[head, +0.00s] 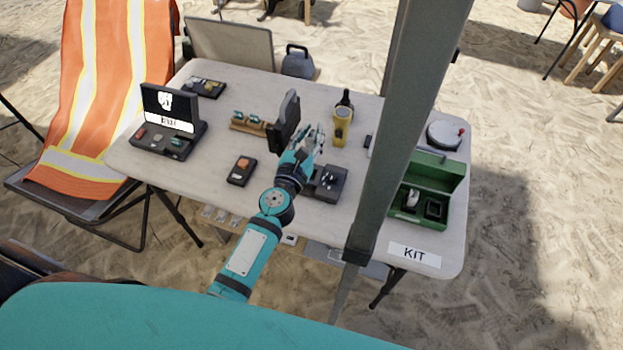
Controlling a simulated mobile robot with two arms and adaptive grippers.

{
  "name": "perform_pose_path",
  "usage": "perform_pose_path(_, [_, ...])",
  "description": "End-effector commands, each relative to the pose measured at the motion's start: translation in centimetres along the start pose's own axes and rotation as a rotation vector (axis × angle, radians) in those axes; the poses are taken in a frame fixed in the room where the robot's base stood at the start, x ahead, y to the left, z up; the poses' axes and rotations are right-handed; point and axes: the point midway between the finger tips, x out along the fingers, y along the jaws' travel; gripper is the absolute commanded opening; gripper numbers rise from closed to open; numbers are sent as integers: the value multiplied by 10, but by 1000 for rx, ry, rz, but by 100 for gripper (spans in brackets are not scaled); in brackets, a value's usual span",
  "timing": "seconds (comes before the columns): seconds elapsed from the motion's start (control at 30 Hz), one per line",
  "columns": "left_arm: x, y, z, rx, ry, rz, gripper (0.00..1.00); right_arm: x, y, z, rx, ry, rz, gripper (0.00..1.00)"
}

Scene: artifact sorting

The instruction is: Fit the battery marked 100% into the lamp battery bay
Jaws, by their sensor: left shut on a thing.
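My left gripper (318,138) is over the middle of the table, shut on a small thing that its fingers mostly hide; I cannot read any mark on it. A dark upright device (287,112) stands just left of the gripper. A low dark box (333,192) with small light parts on top lies just below the gripper, partly covered by it. A wooden rack (240,125) with small teal-and-dark pieces, possibly batteries, sits further left. A yellow lamp-like device (342,127) with a black top stands right of the gripper. No battery bay can be made out. My right gripper is not in view.
A white-topped table (215,170) carries a dark case with a screen (170,105), a small box with an orange part (241,172), a black tray (203,86), an open green kit box (449,172) and a round grey container (444,133). A grey post (405,110) crosses the right side.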

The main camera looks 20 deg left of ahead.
Motion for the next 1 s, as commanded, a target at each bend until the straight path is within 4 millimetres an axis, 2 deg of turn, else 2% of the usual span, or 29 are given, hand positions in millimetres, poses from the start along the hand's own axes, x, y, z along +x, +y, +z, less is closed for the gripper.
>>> perform_pose_path(0.03, [0, 0, -24, 2, 0, -1, 0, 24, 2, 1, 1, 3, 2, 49])
perform_pose_path(0.2, [0, 0, -62, 4, -1, -2, 0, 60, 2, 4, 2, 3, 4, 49])
perform_pose_path(0.3, [0, 0, -80, 3, -1, -1, 0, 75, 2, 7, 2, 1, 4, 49])
perform_pose_path(0.53, [1, 0, -96, 2, -1, -1, 0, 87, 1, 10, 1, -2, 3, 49])
perform_pose_path(0.8, [0, 0, -134, 2, 0, -1, 0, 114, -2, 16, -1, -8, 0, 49])
perform_pose_path(1.0, [0, 0, -134, 0, -2, 0, 0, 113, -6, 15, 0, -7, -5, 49])
